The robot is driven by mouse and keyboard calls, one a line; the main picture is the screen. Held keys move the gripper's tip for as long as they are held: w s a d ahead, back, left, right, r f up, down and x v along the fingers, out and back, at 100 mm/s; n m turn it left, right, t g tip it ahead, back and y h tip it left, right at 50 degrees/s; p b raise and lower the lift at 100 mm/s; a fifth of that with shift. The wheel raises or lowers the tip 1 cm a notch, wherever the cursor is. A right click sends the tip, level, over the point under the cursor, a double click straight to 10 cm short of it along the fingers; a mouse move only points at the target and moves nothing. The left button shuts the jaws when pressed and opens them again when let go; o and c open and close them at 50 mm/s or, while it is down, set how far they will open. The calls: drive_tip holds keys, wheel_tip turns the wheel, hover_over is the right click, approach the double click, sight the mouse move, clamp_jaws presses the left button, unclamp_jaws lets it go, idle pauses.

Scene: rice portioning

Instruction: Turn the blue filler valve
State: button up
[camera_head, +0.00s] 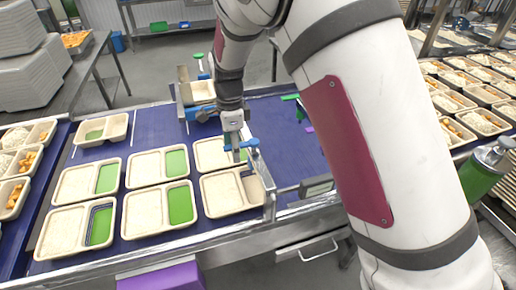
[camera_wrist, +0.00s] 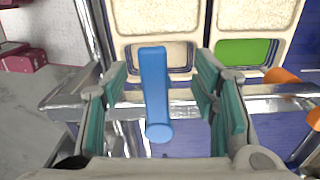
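The blue filler valve (camera_wrist: 155,92) is a flat blue handle with a rounded end. In the wrist view it stands between the two teal-padded fingers of my gripper (camera_wrist: 160,82), with a gap on each side. My gripper is open and touches nothing that I can see. In the head view, my gripper (camera_head: 236,152) points down over the trays at the conveyor's near rail, and the blue handle (camera_head: 249,143) shows just right of it. The fingers partly hide the valve's surroundings there.
Two-compartment trays (camera_head: 62,232) with white and green sections stand in rows on the blue conveyor (camera_head: 285,125). A metal rail (camera_wrist: 270,92) runs close behind the valve. Orange parts (camera_wrist: 281,75) lie right of my gripper. Filled trays (camera_head: 482,121) stand at right.

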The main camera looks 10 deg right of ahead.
drive_tip(key=o, duration=0.4)
drive_tip(key=shift+o, duration=0.2)
drive_tip(key=shift+r+p, duration=0.75)
drive_tip(key=shift+r, duration=3.3)
